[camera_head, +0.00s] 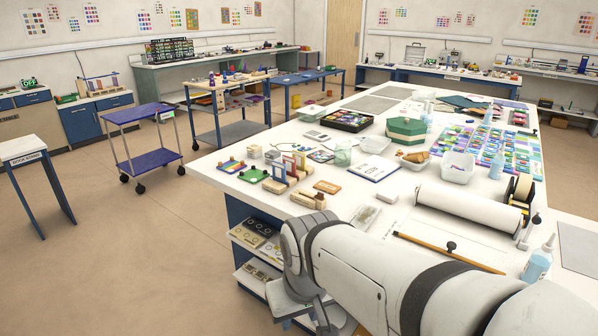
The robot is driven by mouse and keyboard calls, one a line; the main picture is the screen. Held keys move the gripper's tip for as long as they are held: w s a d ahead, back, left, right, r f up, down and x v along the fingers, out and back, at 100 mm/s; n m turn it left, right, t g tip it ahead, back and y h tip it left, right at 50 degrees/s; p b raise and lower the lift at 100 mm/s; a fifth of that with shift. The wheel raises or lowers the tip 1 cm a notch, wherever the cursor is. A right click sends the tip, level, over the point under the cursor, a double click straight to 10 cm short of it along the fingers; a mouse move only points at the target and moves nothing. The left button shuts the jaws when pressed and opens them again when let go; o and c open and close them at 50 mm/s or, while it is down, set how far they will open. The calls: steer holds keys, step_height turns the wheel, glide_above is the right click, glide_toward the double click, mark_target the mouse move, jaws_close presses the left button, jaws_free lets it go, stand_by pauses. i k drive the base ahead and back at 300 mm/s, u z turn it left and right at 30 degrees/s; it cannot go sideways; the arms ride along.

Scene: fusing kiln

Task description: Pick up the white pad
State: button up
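A white pad (374,168) with dark print on its cover lies flat on the big white worktable, right of a greenish glass jar. A small white block (387,197) lies nearer to me; I cannot tell if it is a pad too. My arm reaches in from the lower right, and my gripper (322,316) hangs at the table's near edge, low in the view and well short of the pad. Its fingertips are not clearly shown, and I see nothing held.
The worktable (345,196) is crowded. Small framed pieces (289,168) stand left of the pad, a white tub (457,167) and paper roll (468,207) right. A wooden stick (450,253) lies in front. Open floor (130,260) is at left.

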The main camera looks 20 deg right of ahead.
mark_target(385, 196)
steer(key=z, duration=0.4)
steer(key=i, duration=0.95)
steer(key=z, duration=0.6)
steer(key=i, duration=0.35)
steer(key=z, duration=0.6)
